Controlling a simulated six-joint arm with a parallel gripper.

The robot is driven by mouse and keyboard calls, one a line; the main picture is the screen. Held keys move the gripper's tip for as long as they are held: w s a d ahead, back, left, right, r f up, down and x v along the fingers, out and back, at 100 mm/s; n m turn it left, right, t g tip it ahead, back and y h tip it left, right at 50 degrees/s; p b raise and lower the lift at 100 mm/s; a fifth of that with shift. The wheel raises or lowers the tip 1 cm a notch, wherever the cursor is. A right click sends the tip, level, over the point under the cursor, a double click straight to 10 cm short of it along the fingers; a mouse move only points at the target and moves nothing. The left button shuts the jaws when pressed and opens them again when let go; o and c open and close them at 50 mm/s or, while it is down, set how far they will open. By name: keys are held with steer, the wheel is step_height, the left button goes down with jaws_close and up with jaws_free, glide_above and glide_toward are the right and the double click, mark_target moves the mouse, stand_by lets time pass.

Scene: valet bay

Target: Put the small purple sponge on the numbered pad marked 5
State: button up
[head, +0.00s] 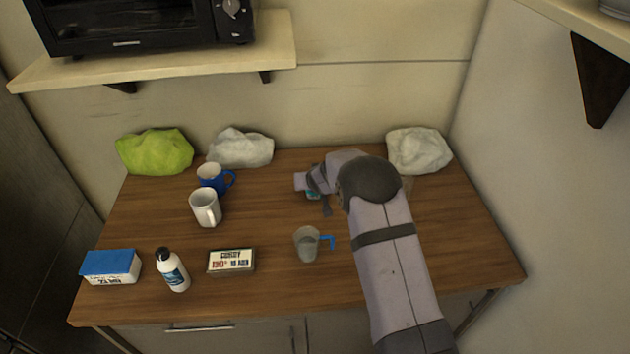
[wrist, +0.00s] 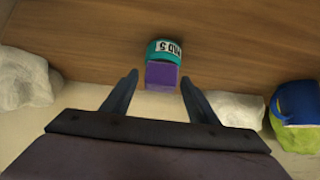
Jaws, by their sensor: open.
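The small purple sponge (wrist: 162,76) shows in the wrist view between my open fingertips (wrist: 158,78), with no clear contact at either side. It overlaps the teal numbered pad (wrist: 164,49), whose white label reads PAD 5. The sponge looks to be on the pad, but its underside is hidden. In the head view my gripper (head: 320,203) is low over the back of the table, and a bit of teal from the pad shows beside it. The sponge is hidden there by my arm.
A glass cup with a blue handle (head: 307,244) stands in front of my gripper. Blue (head: 211,178) and white (head: 205,208) mugs stand left. A sign (head: 231,261), bottle (head: 172,270) and blue-white box (head: 110,267) are at front left. Crumpled bags (head: 418,151) line the back.

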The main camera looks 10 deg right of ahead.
steer(key=shift+r, duration=0.2)
steer(key=v, duration=1.2)
steer(key=s+d+g, duration=0.2)
steer(key=s+g, duration=0.1)
steer(key=s, duration=0.9)
steer(key=s+d+f+g, duration=0.1)
steer(key=s+d+g, duration=0.1)
steer(key=s, duration=1)
steer(key=s+d+g, duration=0.2)
steer(key=s+g, duration=0.2)
steer(key=s, duration=0.8)
steer(key=shift+s+d, duration=0.15)
steer(key=shift+d, duration=0.15)
